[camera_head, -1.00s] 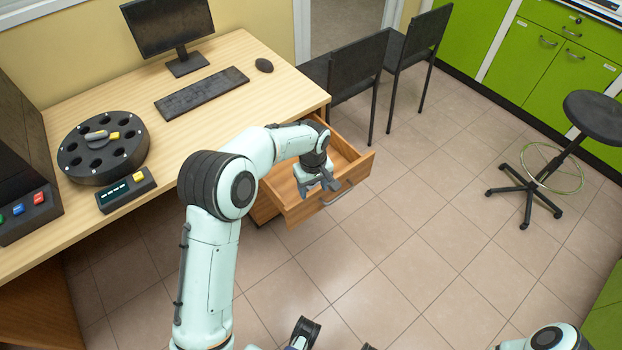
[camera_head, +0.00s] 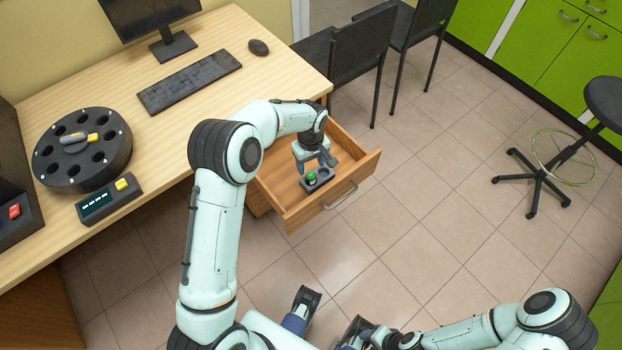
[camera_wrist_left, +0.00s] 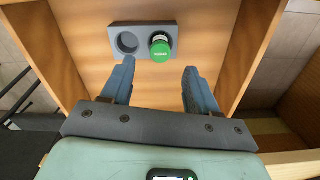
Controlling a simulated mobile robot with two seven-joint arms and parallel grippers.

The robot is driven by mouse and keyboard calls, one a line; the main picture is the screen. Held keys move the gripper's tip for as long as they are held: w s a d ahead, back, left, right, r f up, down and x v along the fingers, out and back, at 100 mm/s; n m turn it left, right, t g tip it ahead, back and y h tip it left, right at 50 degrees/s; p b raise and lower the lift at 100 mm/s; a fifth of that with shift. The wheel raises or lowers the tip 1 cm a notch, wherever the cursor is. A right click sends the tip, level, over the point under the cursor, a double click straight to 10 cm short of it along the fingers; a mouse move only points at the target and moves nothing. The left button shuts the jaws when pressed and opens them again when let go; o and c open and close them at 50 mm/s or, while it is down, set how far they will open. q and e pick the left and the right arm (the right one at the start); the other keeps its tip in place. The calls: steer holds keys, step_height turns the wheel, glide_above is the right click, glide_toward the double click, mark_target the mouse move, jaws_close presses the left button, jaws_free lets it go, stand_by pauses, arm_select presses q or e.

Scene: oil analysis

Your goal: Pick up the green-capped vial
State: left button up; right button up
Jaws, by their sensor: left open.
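The green-capped vial (camera_head: 311,176) stands in a small grey two-hole holder (camera_head: 322,182) inside the open wooden drawer (camera_head: 285,198). In the left wrist view the green cap (camera_wrist_left: 160,46) fills the right hole of the holder (camera_wrist_left: 144,27), and the left hole is empty. My left gripper (camera_head: 316,164) is over the drawer, close to the vial. In the left wrist view its open fingers (camera_wrist_left: 157,72) point toward the holder, with nothing between them, and the cap lies just beyond the tips. My right gripper (camera_head: 345,335) is low at the bottom edge, partly cut off.
The drawer's walls and front with its handle (camera_head: 341,197) surround the holder. On the desk are a round black rotor (camera_head: 112,160), a small control box (camera_head: 108,200), a keyboard (camera_head: 190,80) and a monitor. Black chairs (camera_head: 355,55) stand behind the drawer.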

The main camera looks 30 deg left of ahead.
mark_target(311, 174)
arm_select(q)
steer(key=shift+f, duration=3.5)
jaws_close()
